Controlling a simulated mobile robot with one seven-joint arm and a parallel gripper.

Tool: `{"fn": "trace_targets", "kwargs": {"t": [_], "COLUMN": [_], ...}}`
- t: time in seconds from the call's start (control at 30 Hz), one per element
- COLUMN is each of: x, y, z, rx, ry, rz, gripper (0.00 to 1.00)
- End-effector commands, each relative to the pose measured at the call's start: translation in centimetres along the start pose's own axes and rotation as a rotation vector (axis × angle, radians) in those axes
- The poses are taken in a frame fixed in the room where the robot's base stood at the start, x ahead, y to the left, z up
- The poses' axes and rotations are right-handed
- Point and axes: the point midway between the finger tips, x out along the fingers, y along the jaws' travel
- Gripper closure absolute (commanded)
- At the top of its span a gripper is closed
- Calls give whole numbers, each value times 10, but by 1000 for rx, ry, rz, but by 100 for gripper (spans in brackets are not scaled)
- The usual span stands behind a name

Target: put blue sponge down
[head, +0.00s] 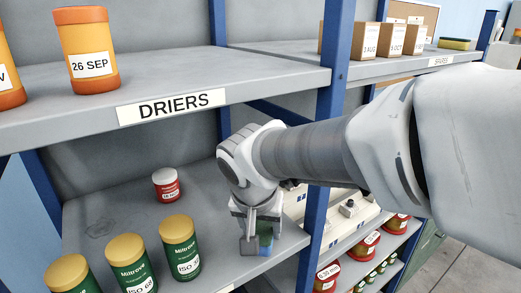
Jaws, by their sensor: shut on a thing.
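My gripper (255,240) points down over the lower shelf (110,210), near its right end. It is shut on a small blue thing (266,238), which I take for the blue sponge. A greenish part shows at its top edge. The gripper fingers hide much of it. I cannot tell whether its underside touches the shelf.
Several green jars with yellow lids, one marked ISO (180,247), stand left of my gripper. A small red jar (166,185) stands further back. The DRIERS shelf (170,107) hangs above. A blue upright (318,200) stands close on the right.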

Motion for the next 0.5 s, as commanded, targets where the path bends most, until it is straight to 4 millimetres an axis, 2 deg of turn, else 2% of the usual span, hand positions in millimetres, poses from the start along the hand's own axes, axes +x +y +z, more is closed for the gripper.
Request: {"fn": "trace_targets", "kwargs": {"t": [0.1,0.2,0.47,0.5], "x": [9,15,23,31], "y": [0,0,0,0], "z": [-25,-38,-58,-52], "rx": [1,0,1,-2], "ry": [-2,-1,0,-4], "rz": [3,1,1,3], "gripper": [84,84,84,84]}}
